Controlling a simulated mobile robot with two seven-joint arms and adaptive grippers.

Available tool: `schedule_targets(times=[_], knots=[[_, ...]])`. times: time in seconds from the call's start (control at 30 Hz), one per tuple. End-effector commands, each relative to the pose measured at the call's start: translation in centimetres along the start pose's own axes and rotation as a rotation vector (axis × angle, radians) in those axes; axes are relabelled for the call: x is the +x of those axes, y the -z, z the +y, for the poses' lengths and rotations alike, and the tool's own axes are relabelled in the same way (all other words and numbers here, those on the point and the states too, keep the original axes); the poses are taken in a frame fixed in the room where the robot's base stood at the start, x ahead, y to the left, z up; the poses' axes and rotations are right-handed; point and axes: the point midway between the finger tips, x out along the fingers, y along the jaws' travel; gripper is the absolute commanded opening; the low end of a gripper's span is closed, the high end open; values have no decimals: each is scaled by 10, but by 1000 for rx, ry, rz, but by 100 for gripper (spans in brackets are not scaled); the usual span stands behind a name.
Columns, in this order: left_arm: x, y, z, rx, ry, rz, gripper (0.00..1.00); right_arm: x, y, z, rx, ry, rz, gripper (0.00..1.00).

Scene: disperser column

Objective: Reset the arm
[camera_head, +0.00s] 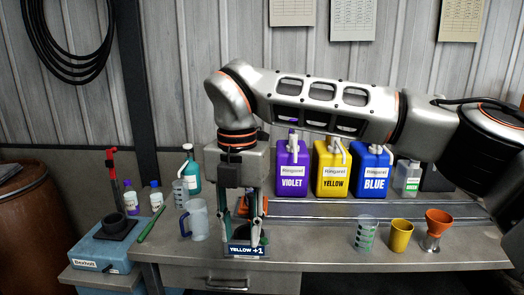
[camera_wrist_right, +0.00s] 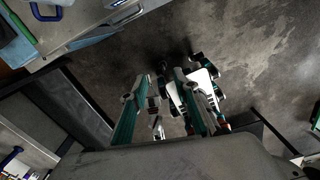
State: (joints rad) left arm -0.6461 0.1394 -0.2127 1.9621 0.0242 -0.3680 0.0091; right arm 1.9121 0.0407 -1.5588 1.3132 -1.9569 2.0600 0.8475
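My right arm (camera_head: 330,105) reaches in from the right across the bench, bent at its elbow joint. My right gripper (camera_head: 242,238) points down near the front of the bench, behind a dark "YELLOW +1" label (camera_head: 246,250). In the right wrist view its two teal fingers stand apart, with nothing seen held between them (camera_wrist_right: 160,90). Beyond the fingers is grey floor and a white, dark and teal mechanism that I cannot clearly identify. My left gripper is not seen in the head view.
Violet (camera_head: 291,170), yellow (camera_head: 333,170) and blue (camera_head: 371,172) jugs stand behind the arm. A clear pitcher (camera_head: 197,221) stands left of the gripper. A clear cup (camera_head: 365,233), yellow cup (camera_head: 401,236) and orange funnel (camera_head: 438,222) stand to the right. A blue device (camera_head: 103,247) sits far left.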

Motion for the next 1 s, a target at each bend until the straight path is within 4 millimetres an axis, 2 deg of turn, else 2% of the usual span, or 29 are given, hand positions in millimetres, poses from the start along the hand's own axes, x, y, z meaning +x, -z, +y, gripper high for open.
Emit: schedule_targets(times=[0.1, 0.3, 0.53, 0.63, 0.77, 0.87, 1.0], knots=[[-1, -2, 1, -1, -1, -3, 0, 22, 20, 14, -77, -55, 89, 30], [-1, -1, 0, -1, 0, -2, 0, 53, 67, 44, -224, -206, 272, 30], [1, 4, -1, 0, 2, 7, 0, 69, 140, 84, -379, -516, 549, 30], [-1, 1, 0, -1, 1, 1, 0, 61, 170, 101, -411, -711, 680, 30], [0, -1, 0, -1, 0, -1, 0, 40, 193, 118, -395, -978, 824, 30], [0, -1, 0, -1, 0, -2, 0, 21, 195, 125, -335, -1186, 908, 30], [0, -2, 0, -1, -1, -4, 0, -1, 175, 126, -181, -1466, 988, 30]])
